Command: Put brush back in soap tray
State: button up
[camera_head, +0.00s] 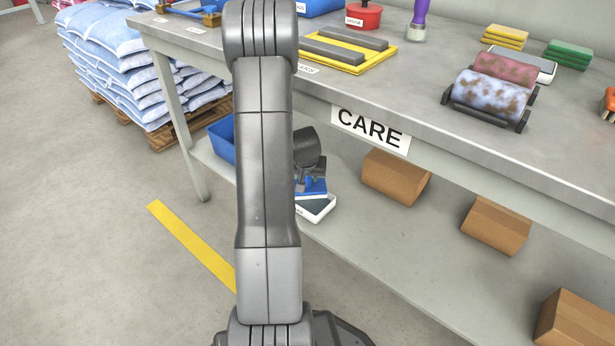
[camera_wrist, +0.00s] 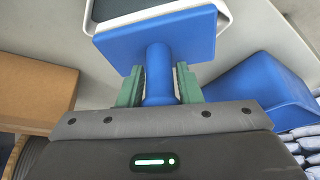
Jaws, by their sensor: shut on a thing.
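The brush is a blue block with a round blue handle (camera_wrist: 159,78). My gripper (camera_wrist: 158,88) is shut on the handle, with a green finger on each side of it. In the head view the brush (camera_head: 316,187) shows low beside my arm, over the white soap tray (camera_head: 322,211) on the lower shelf. The tray has a white rim (camera_wrist: 226,17) and a dark inside, and shows beyond the block in the wrist view. The block hides part of the tray. I cannot tell whether the brush touches it. My arm hides part of the gripper in the head view.
A blue bin (camera_head: 222,139) stands on the lower shelf near the tray; it also shows in the wrist view (camera_wrist: 260,95). A cardboard box (camera_head: 394,178) is on the other side. The upper tabletop with its CARE sign (camera_head: 370,130) overhangs the shelf.

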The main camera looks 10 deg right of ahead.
aim_at(307, 191)
jog(key=shift+f+b, duration=0.6)
jog(key=o, duration=0.9)
jog(key=shift+o, duration=0.2)
jog(key=shift+r, duration=0.15)
jog(key=shift+r+p, duration=0.55)
jog(key=shift+p, duration=0.25)
jog(key=d+p+v, duration=0.1)
jog(key=p+v, duration=0.2)
jog(key=v, duration=0.4)
jog(key=shift+a+r, duration=0.2)
jog(key=shift+a, duration=0.35)
jog(key=shift+s, duration=0.1)
